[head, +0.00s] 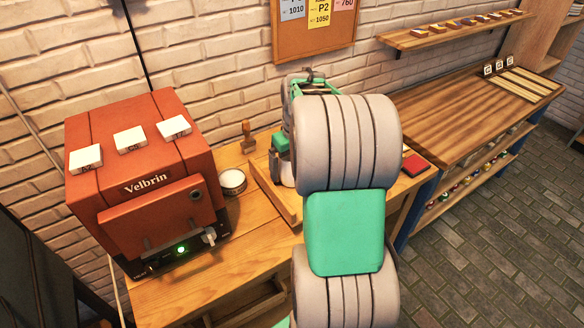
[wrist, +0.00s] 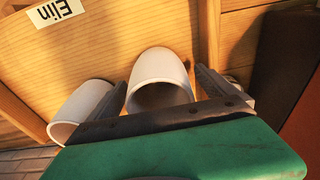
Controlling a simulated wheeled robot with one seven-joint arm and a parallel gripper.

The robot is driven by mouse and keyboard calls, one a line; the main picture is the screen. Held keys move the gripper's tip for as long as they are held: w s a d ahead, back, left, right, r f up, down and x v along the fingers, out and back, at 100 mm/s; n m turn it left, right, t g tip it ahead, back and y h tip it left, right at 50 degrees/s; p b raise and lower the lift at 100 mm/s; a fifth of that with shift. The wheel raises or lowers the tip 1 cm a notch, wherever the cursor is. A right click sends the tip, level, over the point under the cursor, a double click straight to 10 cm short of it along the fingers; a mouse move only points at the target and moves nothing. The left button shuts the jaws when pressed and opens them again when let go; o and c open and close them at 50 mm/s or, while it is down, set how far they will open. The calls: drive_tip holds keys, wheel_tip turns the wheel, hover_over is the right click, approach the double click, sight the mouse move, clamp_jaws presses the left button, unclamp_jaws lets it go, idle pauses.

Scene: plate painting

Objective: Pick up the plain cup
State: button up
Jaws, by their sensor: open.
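In the wrist view, one white cup (wrist: 160,68) stands between the two fingers of my open gripper (wrist: 161,78). Its dark opening faces my gripper, and the fingers lie on either side of it. I cannot tell whether they touch it. A second white cup (wrist: 78,112) is just outside the left finger, partly hidden by it. No marking shows on the visible side of either cup. In the head view my arm hides most of this area.
A red Velbrin kiln-like box (head: 140,165) with white blocks on top stands left on the wooden table (head: 185,295). A small round tin (head: 232,181) and a wooden stamp (head: 247,135) are near the tray. A shelf bench (head: 450,125) stands to the right.

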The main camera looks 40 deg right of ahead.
drive_tip(key=c, duration=1.8)
drive_tip(key=shift+o, duration=0.2)
drive_tip(key=shift+d+r, duration=0.1)
drive_tip(key=shift+r, duration=0.05)
